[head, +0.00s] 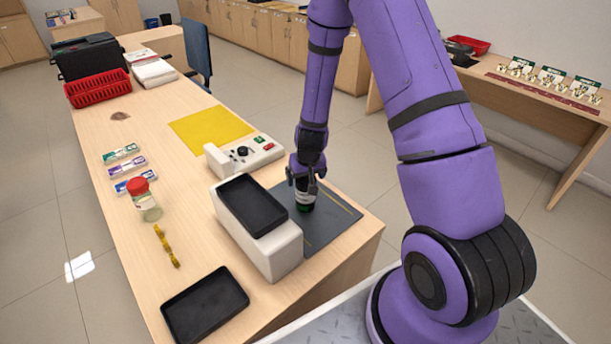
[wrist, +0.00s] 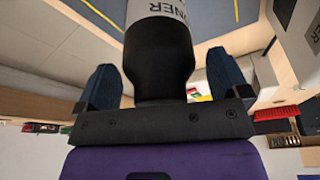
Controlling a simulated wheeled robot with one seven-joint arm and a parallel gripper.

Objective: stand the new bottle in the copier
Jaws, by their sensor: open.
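A toner bottle (head: 304,207) stands upright on a dark grey plate (head: 335,225) with yellow lines, right of the white copier body (head: 283,260). In the wrist view the bottle's black neck (wrist: 158,62) lies between my fingers, with its white lettered label beyond. My gripper (head: 305,180) is above the bottle, fingers open on either side of its neck, with gaps visible in the wrist view. The copier's control panel (head: 262,157) with a black knob is behind. My gripper hides the bottle's top in the head view. I cannot tell whether it is the new bottle.
A black tray (head: 252,207) rests on the white body; another tray (head: 205,300) lies at the counter's front. A red-lidded jar (head: 149,207), small boxes (head: 128,168) and a yellow mat (head: 210,129) are on the counter. A white lettered object (wrist: 300,28) shows in the wrist view.

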